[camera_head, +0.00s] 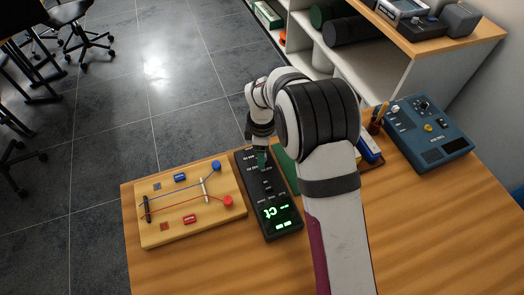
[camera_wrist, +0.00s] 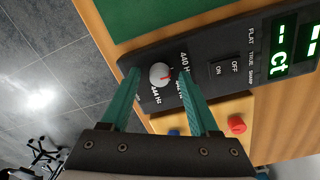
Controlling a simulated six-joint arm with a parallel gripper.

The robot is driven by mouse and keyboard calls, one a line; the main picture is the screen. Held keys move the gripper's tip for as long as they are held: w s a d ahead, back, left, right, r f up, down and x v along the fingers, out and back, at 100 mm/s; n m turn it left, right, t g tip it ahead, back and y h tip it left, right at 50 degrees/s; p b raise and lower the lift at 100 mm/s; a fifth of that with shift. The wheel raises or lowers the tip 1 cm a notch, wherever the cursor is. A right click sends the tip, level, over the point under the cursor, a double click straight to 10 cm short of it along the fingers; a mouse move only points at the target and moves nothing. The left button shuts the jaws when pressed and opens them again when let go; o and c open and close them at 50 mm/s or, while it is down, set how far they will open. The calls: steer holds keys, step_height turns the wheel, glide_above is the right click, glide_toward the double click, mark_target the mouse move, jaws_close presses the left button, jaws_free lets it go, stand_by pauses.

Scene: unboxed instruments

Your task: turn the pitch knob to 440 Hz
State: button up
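The black tuner (camera_head: 275,224) lies on the wooden table, its green display lit with "ct" and dashes. In the wrist view its pitch knob (camera_wrist: 159,73) is a small pale round knob with a red pointer mark toward the right of the picture, on the side of the 440 Hz and 442 Hz labels. The 440 Hz label (camera_wrist: 185,61) is readable; my right-hand finger partly covers another label. My gripper (camera_wrist: 158,71) is open, its teal fingers on either side of the knob with visible gaps. In the head view my gripper (camera_head: 262,163) is over the tuner's far part, hiding the knob.
A wooden board (camera_head: 163,229) with blue and red cords lies close to the tuner's left. A green mat (camera_head: 286,170) lies on its right. A blue instrument box (camera_head: 428,133) stands at the right. In the wrist view an ON/OFF switch (camera_wrist: 226,70) sits near the knob.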

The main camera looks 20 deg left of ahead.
step_height(320, 180, up, 16)
steer(key=shift+s, duration=0.3)
steer(key=shift+d+f, duration=0.1)
steer(key=shift+d, duration=0.05)
